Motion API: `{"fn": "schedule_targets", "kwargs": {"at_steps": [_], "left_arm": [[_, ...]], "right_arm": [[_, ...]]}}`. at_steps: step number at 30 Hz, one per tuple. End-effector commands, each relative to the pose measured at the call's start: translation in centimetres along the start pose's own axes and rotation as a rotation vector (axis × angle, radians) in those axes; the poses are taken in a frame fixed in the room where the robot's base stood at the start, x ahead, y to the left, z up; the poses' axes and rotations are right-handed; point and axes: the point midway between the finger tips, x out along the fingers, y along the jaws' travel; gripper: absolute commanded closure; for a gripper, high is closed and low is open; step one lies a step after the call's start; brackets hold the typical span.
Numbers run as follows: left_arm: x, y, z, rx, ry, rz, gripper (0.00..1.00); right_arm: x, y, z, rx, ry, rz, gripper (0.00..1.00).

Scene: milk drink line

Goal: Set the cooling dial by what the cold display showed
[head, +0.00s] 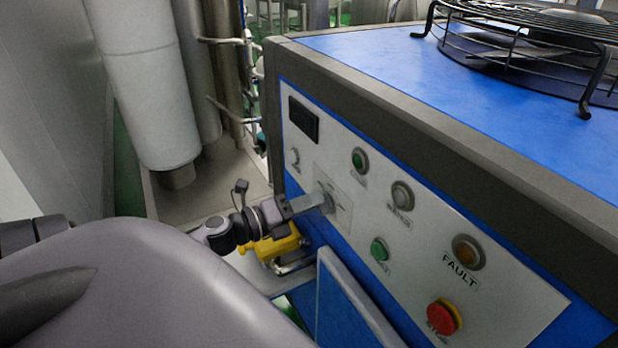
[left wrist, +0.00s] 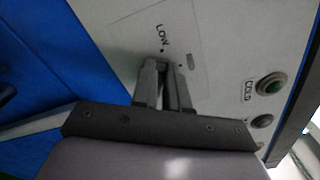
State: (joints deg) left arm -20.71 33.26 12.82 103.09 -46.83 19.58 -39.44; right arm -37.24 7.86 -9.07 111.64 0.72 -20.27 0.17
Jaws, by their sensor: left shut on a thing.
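My left gripper (head: 312,204) reaches from the left to the white control panel (head: 510,290) of a blue and grey machine. It is shut on the grey cooling dial (head: 327,201), which sits on a pale plate with small markings. In the left wrist view the two fingers (left wrist: 166,88) stand close together and hide most of the dial. The word LOW (left wrist: 167,37) and a black dot show just beyond the fingertips, with a grey mark to the right. The other dial markings are hidden or too small to read. A black display (head: 303,119) sits above the dial; no reading is legible.
A green button (head: 360,160), a grey button (head: 402,195), another green button (head: 379,249), an amber FAULT lamp (head: 468,252) and a red stop button (head: 444,316) share the panel. A wire fan guard (head: 520,50) stands on top. Pipes stand at left.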

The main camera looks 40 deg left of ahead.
Motion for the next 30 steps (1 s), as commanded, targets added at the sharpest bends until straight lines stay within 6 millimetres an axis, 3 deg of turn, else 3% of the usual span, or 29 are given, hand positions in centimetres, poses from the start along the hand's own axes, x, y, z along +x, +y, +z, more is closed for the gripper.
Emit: {"fn": "schedule_targets", "kwargs": {"at_steps": [17, 18, 20, 30], "left_arm": [[-0.01, 0.08, 0.02, -0.041, -0.001, 0.0, 1.0], [-0.01, 0.08, 0.02, -0.04, -0.001, 0.0, 0.83], [-0.01, 0.09, 0.02, -0.04, -0.001, 0.0, 0.63], [-0.13, 0.11, -0.02, -0.037, 0.0, 0.001, 0.61]], "right_arm": [[-0.16, -0.07, -0.24, 0.0, 0.001, -0.002, 1.0], [-0.16, -0.07, -0.24, -0.001, 0.001, -0.002, 1.0], [-0.16, -0.07, -0.24, -0.001, 0.001, -0.002, 1.0], [-0.15, -0.03, -0.22, -0.003, 0.001, -0.002, 1.0]]}}
